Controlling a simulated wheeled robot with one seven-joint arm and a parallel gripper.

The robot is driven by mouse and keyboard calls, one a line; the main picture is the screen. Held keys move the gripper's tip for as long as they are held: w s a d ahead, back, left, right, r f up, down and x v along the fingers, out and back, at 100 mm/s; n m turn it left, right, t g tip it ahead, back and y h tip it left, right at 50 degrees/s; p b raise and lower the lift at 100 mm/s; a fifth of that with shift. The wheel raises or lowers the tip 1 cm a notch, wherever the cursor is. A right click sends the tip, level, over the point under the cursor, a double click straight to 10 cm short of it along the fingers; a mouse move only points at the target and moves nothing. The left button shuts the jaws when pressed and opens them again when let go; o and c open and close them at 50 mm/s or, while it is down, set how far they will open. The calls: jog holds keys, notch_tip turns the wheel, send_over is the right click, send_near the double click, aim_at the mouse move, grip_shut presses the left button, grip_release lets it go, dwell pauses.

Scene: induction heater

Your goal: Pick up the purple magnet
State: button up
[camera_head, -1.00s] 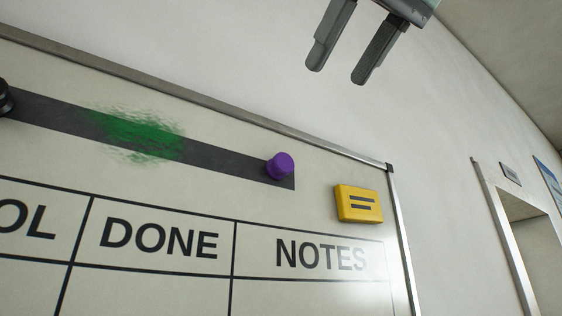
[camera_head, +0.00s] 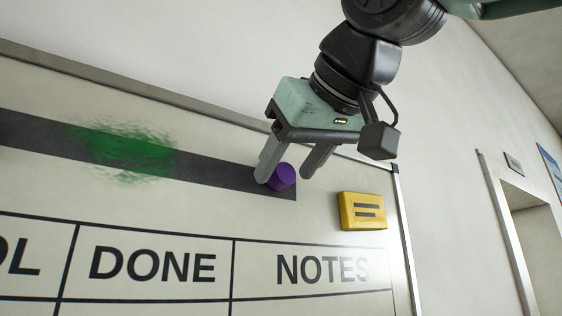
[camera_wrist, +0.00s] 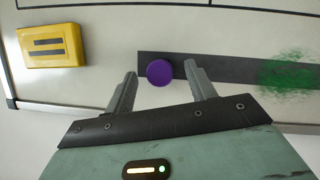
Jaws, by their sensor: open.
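The purple magnet (camera_head: 283,176) sits at the right end of a dark strip (camera_head: 222,171) on the whiteboard. My gripper (camera_head: 287,178) is open in front of the board, with one finger partly covering the magnet's left side in the head view. In the wrist view the magnet (camera_wrist: 160,72) lies between and slightly beyond the two spread fingertips of my gripper (camera_wrist: 163,72). A gap shows on each side of it, so neither finger appears to touch it there.
A yellow block (camera_head: 362,211) with two dark bars is on the board to the right of the magnet. A green smudge (camera_head: 122,148) marks the board at left. The board's metal frame (camera_head: 214,104) runs above the strip. A doorway (camera_head: 530,230) is at far right.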

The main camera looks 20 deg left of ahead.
jog(key=shift+w+a+f, duration=0.1)
jog(key=shift+w+a, duration=0.05)
jog(key=shift+w, duration=0.05)
jog(key=c, duration=1)
jog(key=shift+s+r+b, duration=0.1)
jog(key=shift+r+b, duration=0.2)
jog(key=shift+b, duration=0.15)
notch_tip(320, 180, up, 7)
jog(key=shift+s+d+f+b, duration=0.1)
jog(key=shift+s+d+b, duration=1)
jog(key=shift+s+d, duration=2.1)
jog(key=shift+s+d+f+b, duration=0.1)
jog(key=shift+s+d+b, duration=1.05)
jog(key=shift+s+d, duration=2)
jog(key=shift+s+d+f+b, duration=0.1)
jog(key=shift+s+d+b, duration=1)
jog(key=shift+s+d, duration=2.05)
jog(key=shift+w+d, duration=0.8)
